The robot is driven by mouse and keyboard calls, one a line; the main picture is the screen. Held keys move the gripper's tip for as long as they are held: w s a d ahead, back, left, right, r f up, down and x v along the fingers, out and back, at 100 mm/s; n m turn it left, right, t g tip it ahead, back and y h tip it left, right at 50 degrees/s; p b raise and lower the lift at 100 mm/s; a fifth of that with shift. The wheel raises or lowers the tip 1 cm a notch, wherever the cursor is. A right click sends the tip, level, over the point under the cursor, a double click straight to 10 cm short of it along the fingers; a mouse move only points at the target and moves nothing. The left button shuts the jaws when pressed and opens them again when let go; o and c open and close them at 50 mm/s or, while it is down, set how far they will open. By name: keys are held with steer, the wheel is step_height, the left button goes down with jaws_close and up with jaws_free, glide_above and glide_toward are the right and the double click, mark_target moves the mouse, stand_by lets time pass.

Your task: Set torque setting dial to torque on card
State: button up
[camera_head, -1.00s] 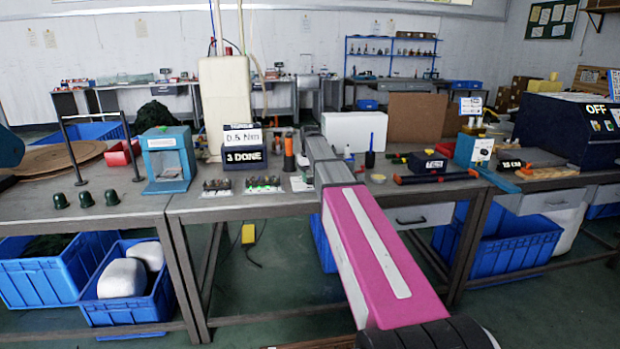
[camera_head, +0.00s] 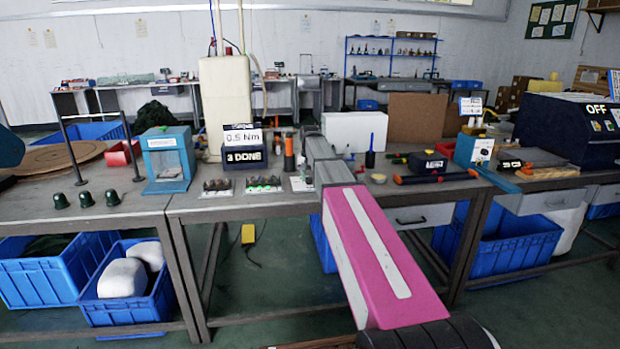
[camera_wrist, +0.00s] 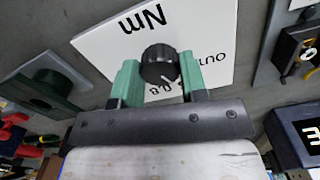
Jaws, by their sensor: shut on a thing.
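A black round dial (camera_wrist: 160,65) with a white pointer line stands on a white panel (camera_wrist: 110,47) in the wrist view. The panel shows "Nm" and other lettering upside down; a figure below the dial looks like 0.8 but is partly covered. My gripper (camera_wrist: 161,73) has its two green fingers on either side of the dial and is shut on it. The pointer faces the lower right in that view. In the head view, a white card (camera_head: 243,137) reads "0.5 Nm". My pink arm hides my gripper and the dial there.
The card stands on a dark box reading "3 DONE" (camera_head: 244,157). Small fixtures (camera_head: 264,184) line the bench front. Green and black fittings (camera_wrist: 40,88) flank the panel in the wrist view.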

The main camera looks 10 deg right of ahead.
mark_target(310, 178)
steer(key=o, duration=0.9)
step_height(310, 178, up, 11)
steer(key=shift+f, duration=0.1)
